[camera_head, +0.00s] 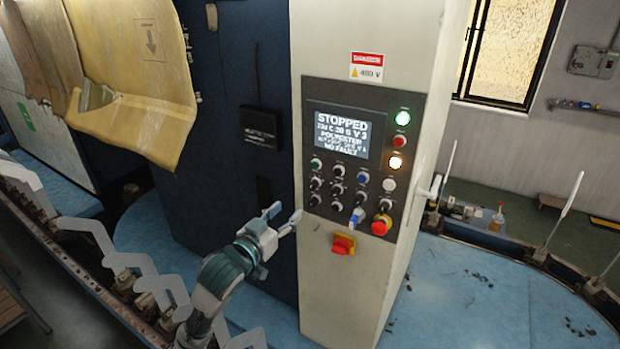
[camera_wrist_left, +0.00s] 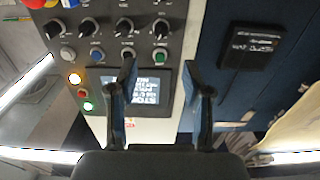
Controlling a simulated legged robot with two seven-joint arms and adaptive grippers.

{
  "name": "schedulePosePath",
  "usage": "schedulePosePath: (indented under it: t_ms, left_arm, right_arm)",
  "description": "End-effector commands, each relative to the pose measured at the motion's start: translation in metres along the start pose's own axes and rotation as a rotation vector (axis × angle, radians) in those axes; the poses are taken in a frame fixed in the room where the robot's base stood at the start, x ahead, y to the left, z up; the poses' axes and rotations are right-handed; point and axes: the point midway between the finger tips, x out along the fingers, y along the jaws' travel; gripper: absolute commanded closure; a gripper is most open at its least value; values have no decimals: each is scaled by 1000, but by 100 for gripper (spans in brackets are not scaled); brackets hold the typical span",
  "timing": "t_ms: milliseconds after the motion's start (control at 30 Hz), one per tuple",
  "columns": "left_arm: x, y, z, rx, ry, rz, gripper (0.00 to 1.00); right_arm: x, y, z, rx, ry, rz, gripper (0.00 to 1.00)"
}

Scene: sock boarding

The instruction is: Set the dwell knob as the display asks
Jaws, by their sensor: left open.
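The control panel (camera_head: 333,222) carries a lit display (camera_head: 341,133) reading STOPPED, a settings line too blurred to read surely, POLYESTER, a blurred line and NO FAULT. Rows of small dark knobs (camera_head: 338,188) sit under it; their labels are too small to tell which is dwell. My left gripper (camera_head: 286,212) is open and empty, left of the lower knobs, apart from them. In the left wrist view the picture is turned over: the open fingers (camera_wrist_left: 163,78) frame the display (camera_wrist_left: 146,92), with several knobs (camera_wrist_left: 125,27) beyond the tips. My right gripper is not in view.
A red emergency button (camera_head: 380,226) and a red-and-yellow switch (camera_head: 344,244) stick out low on the cabinet. A green lamp (camera_head: 403,118) and an amber lamp (camera_head: 395,162) glow. White sock boards (camera_head: 165,290) stand at lower left. Yellowish sheeting (camera_head: 140,110) hangs at upper left.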

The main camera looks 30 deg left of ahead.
Motion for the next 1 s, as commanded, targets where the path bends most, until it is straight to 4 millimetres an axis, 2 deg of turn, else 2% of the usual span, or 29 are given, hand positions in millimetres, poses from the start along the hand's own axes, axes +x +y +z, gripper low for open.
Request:
schedulePosePath:
  t_ms: [100,300,500,700,933,967,1000]
  left_arm:
    - [30,0,0,-4,-3,1,50]
    - [76,0,0,-3,-2,1,50]
    - [106,2,-1,-1,-1,1,50]
    - [118,3,1,1,-1,2,50]
    - [119,1,2,0,0,1,50]
    - [119,1,2,0,0,1,55]
    - [119,1,2,0,0,1,65]
  right_arm:
    - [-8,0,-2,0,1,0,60]
    - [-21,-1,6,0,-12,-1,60]
    - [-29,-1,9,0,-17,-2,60]
    - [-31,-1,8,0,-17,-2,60]
    - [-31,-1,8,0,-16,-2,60]
    - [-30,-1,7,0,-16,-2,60]
    - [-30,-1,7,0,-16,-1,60]
